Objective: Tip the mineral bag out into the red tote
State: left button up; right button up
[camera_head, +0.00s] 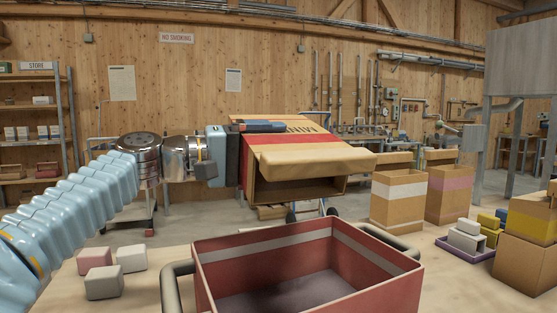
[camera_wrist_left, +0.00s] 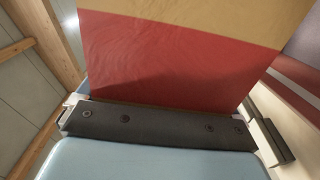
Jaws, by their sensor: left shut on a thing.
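In the left wrist view the bag's red and tan side (camera_wrist_left: 180,60) fills the space past the gripper. The red tote (camera_head: 300,242) stands below the bag, and its visible floor is bare. My right gripper is not in view.
Several pale and pink blocks (camera_head: 103,285) lie on the table left of the tote. Tan bags with a white band (camera_head: 398,190) and a pink band (camera_head: 449,185) stand at the right. Dark handles flank the tote.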

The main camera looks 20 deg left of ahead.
pick_arm(q)
jog(key=shift+w+a+r+n+p, duration=0.15)
jog(key=shift+w+r+n+p, duration=0.15)
jog(key=shift+n, duration=0.2)
jog(key=shift+w+a+r+n+p, duration=0.1)
jog(key=shift+w+a+n+p, duration=0.1)
jog(key=shift+n+p, duration=0.25)
jog(key=shift+f+n, duration=0.25)
jog(key=shift+f, duration=0.05)
jog(key=shift+w, duration=0.1)
jog(key=n, duration=0.4)
jog(key=w+n, duration=0.1)
jog(key=shift+a+f+n, duration=0.2)
jog(key=shift+a+n, duration=0.15)
jog(key=shift+n, duration=0.05)
jog(key=shift+s, duration=0.1)
jog(key=n, duration=0.3)
jog(key=s+d+n, duration=0.1)
jog(key=n, duration=0.1)
jog(key=shift+f+n, duration=0.2)
jog(key=shift+n, duration=0.1)
